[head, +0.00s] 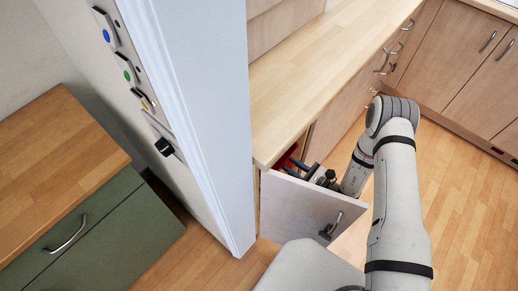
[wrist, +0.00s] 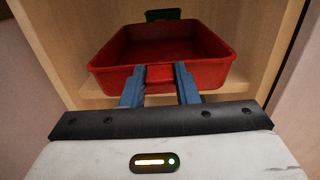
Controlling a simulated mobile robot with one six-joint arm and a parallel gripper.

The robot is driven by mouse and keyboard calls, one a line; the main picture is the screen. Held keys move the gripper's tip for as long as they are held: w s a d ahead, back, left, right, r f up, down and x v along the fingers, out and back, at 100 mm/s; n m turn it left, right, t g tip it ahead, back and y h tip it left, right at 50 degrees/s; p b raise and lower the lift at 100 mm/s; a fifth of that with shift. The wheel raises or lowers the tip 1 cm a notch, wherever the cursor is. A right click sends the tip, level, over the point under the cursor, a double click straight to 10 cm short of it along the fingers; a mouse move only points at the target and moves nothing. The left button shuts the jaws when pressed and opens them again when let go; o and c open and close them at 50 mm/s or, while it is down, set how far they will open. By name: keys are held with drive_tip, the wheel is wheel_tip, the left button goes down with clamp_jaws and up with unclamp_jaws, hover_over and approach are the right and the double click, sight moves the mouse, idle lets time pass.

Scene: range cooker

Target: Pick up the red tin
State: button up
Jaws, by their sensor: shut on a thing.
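The red tin is a shallow rectangular red tray with a handle at its near side. In the wrist view the red tin (wrist: 210,72) sits inside a light wood compartment. My gripper (wrist: 160,75) has its two blue-grey fingers on either side of the tin's near handle and is shut on it.
A white upright panel (head: 205,110) stands just left. A dark green object (wrist: 163,14) lies behind the tin. Open floor (head: 470,220) is at the right.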

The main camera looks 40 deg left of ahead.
clamp_jaws()
drive_tip(key=shift+r, duration=0.15)
